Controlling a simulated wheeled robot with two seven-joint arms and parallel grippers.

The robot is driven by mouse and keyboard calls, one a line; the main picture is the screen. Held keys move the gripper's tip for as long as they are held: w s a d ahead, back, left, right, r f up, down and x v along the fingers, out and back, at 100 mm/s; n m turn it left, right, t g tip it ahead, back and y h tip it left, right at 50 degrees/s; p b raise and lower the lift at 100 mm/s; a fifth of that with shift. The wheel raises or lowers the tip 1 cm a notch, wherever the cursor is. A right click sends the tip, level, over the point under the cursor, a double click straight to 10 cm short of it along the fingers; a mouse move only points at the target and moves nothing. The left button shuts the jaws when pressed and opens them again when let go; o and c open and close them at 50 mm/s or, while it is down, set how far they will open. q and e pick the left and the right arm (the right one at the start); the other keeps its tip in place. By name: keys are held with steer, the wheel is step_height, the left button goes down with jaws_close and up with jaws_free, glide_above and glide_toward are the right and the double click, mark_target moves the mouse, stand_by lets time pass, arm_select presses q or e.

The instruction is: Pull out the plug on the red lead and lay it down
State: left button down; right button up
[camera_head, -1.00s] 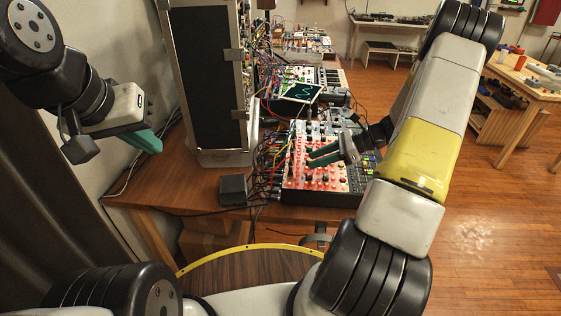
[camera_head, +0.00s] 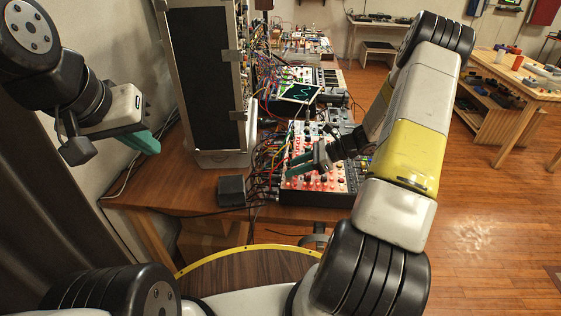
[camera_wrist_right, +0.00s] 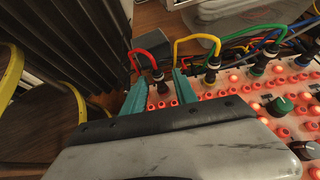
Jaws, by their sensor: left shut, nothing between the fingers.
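The red lead (camera_wrist_right: 141,52) arcs into a dark plug (camera_wrist_right: 157,77), which stands in a jack at the end of the synth panel (camera_wrist_right: 220,125) in the right wrist view. My right gripper (camera_wrist_right: 161,92) is open, with one green finger on each side of this plug and gaps showing between. In the head view my right gripper (camera_head: 301,163) is low over the left part of the panel; the plug is too small to pick out there. My left gripper (camera_head: 150,143) is shut and empty, in the air left of the table.
Close right of the plug is the yellow lead's plug (camera_wrist_right: 211,68), then the green lead's plug (camera_wrist_right: 262,62) and more leads. A dark box (camera_head: 231,190) sits on the table left of the panel. Bare table (camera_head: 165,185) lies further left. A tall rack case (camera_head: 205,75) stands behind.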

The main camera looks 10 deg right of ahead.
jaws_close()
steer(key=shift+r, duration=0.25)
steer(key=shift+r, duration=1.7)
